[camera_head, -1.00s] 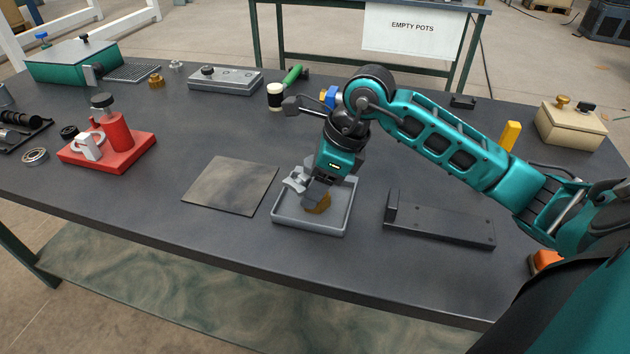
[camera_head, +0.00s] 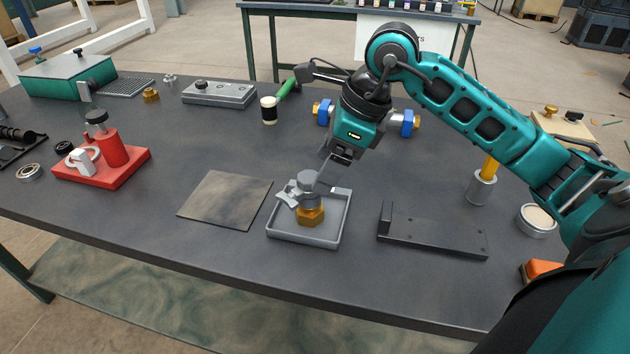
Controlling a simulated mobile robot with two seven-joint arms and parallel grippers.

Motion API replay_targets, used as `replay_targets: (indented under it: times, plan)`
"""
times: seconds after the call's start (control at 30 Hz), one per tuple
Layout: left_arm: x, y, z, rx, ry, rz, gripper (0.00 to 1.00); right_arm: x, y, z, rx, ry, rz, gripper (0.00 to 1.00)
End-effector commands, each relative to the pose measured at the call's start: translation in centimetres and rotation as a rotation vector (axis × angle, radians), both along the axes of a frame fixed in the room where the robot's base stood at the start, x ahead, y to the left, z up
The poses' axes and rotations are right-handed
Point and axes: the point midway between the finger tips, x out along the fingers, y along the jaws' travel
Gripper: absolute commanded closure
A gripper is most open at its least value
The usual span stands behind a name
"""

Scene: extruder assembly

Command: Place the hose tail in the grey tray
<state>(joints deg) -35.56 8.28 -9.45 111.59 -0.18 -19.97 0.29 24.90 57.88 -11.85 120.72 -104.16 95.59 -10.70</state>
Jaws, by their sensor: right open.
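The hose tail (camera_head: 310,215) stands upright inside the grey tray (camera_head: 302,242). It shows a brass hex part at the bottom and a grey upper part. My right gripper (camera_head: 318,192) is above the tray, its fingers open on either side of the hose tail's upper part. I cannot tell whether a finger still touches it. My left gripper is not in view.
A flat grey plate (camera_head: 225,200) lies left of the tray. A dark bracket (camera_head: 435,235) lies to its right. A red fixture (camera_head: 105,160) stands at the left. Blue-and-brass parts (camera_head: 405,122) and a green-handled tool (camera_head: 285,90) lie behind my gripper.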

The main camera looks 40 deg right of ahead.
Motion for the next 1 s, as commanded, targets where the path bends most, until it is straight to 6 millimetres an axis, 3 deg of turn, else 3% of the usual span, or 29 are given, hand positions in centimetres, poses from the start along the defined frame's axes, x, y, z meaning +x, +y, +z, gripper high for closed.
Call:
replay_targets:
  times: [0.1, 0.3, 1.0]
  plan:
    - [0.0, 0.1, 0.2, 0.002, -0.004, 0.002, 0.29, -0.5, -0.6, 2.0, -0.002, -0.002, 0.0, 0.22]
    - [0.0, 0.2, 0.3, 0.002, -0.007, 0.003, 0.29, -1.0, -1.0, 3.4, -0.001, -0.001, 0.001, 0.22]
    - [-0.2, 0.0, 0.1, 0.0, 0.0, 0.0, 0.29, -1.0, -1.1, 3.5, 0.0, 0.001, 0.0, 0.22]
